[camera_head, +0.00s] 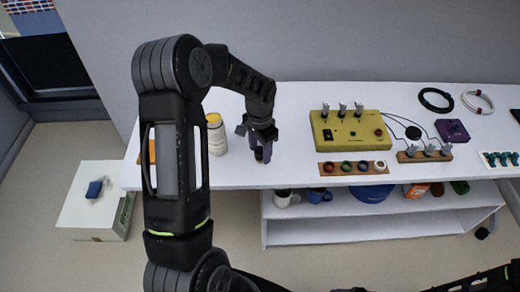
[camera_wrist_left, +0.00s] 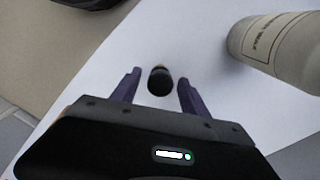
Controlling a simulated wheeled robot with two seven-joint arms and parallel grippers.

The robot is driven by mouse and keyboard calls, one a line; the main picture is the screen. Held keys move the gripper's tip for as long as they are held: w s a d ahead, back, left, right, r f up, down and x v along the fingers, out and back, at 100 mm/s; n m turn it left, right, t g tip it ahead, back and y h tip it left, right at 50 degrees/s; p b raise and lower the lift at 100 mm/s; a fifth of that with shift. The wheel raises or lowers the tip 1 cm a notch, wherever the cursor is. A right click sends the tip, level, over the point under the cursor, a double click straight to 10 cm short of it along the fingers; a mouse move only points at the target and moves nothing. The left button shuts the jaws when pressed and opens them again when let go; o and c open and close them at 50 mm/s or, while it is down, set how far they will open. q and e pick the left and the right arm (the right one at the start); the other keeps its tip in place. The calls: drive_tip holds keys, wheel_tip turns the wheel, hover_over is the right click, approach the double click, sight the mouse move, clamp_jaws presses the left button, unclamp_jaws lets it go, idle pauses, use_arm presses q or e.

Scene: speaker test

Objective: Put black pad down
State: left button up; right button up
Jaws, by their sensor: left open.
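My left gripper (camera_head: 258,146) is over the white table near its front edge, with its fingers pointing down. In the left wrist view its purple fingers (camera_wrist_left: 158,88) are apart. A small black rounded piece (camera_wrist_left: 159,82) with a brownish end lies between them, with a gap on both sides. In the head view it is mostly hidden under the gripper. I cannot tell whether this piece is the black pad. A flat black disc (camera_head: 413,132) lies on the table right of the yellow box, by a thin wire. My right gripper is not in view.
A pale bottle with a yellow cap (camera_head: 214,120) stands just left of the gripper. The yellow box (camera_head: 350,138) with knobs and a strip of coloured rings (camera_head: 353,167) are to the right. A black cable coil (camera_head: 436,98) lies further back. Bare table separates gripper and box.

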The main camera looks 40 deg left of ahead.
sight(260, 149)
use_arm(q)
wheel_tip(260, 149, up, 12)
drive_tip(key=b, duration=0.1)
drive_tip(key=shift+b, duration=0.3)
idle(0.8)
